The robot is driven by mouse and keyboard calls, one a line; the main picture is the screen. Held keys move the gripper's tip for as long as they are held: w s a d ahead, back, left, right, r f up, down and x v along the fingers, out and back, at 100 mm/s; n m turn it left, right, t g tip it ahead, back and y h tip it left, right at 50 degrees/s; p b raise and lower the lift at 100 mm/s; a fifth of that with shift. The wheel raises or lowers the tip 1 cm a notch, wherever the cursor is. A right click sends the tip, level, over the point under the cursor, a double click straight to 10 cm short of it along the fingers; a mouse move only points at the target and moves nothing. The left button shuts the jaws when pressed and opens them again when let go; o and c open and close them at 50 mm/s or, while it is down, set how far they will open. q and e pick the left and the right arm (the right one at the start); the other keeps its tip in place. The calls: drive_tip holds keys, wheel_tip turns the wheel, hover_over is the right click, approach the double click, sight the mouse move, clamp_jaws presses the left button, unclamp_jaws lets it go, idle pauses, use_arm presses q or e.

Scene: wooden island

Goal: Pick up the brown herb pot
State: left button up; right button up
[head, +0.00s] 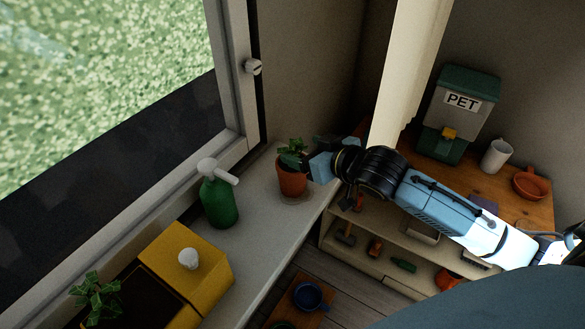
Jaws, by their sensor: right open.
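The brown herb pot (292,183) stands upright on the pale window sill, with a green leafy plant (290,153) in it. My right gripper (312,165) reaches in from the right and is at the pot's upper right side, by the rim. It is open; its fingers partly overlap the pot's edge in this view, and I cannot tell whether they touch it. My left gripper is not in view.
A yellow box (205,262) is nearer. The window frame (236,75) rises behind. A low shelf (375,225) and a PET bin (458,115) are at right.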

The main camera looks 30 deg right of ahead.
sight(288, 144)
drive_tip(key=shift+p+x, duration=0.3)
drive_tip(key=shift+x, duration=3.2)
drive_tip(key=shift+r, duration=0.1)
drive_tip(key=c, duration=1.6)
